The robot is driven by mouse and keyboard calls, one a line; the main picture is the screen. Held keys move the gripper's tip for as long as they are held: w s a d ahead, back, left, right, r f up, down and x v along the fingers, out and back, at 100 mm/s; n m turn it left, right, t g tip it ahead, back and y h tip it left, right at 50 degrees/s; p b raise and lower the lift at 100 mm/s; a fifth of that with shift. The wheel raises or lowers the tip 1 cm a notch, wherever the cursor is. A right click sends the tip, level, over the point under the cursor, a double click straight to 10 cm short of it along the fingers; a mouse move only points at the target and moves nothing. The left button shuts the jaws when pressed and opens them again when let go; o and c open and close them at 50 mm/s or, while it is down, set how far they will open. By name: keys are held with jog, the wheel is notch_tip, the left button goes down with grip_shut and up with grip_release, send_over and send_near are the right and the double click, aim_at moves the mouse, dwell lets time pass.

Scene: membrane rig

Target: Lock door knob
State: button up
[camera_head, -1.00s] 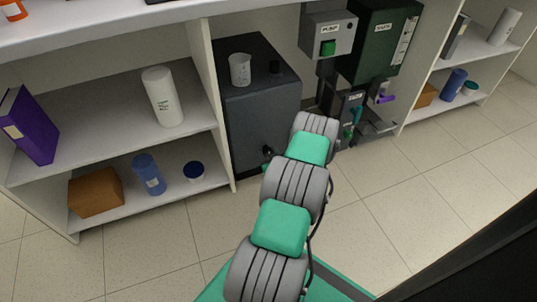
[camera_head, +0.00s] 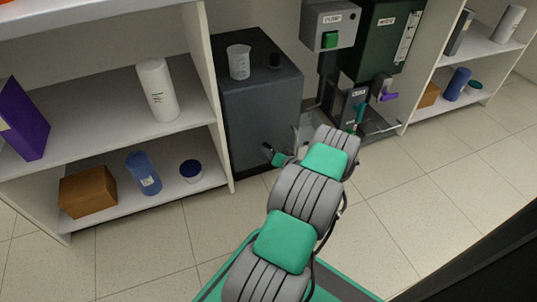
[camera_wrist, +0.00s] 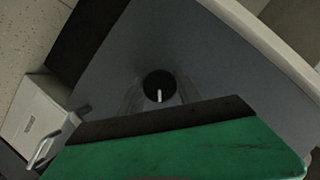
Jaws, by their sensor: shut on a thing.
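The round black door knob (camera_wrist: 156,78) is on the grey front of the dark cabinet (camera_head: 255,110). In the wrist view, a short white mark on the knob points down from its middle. My gripper (camera_wrist: 159,92) has one thin finger on each side of the knob and is shut on it. In the head view, the knob (camera_head: 267,147) shows small and dark at the cabinet's right front, with my green and grey wrist just right of it. My gripper's fingers are hard to make out there.
A clear beaker (camera_head: 239,62) stands on the cabinet top. To the right are a grey pump box (camera_head: 328,22) and a green unit (camera_head: 385,35) above purple and teal handles. Shelves with bottles stand on the left. The tiled floor (camera_head: 430,200) in front is clear.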

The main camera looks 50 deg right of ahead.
jog(key=m+t+y, duration=0.1)
jog(key=m, duration=0.2)
jog(key=shift+t, duration=0.4)
jog(key=shift+m+t, duration=0.5)
jog(key=shift+m, duration=1)
jog(key=o, duration=1.4)
jog(key=shift+c, duration=0.2)
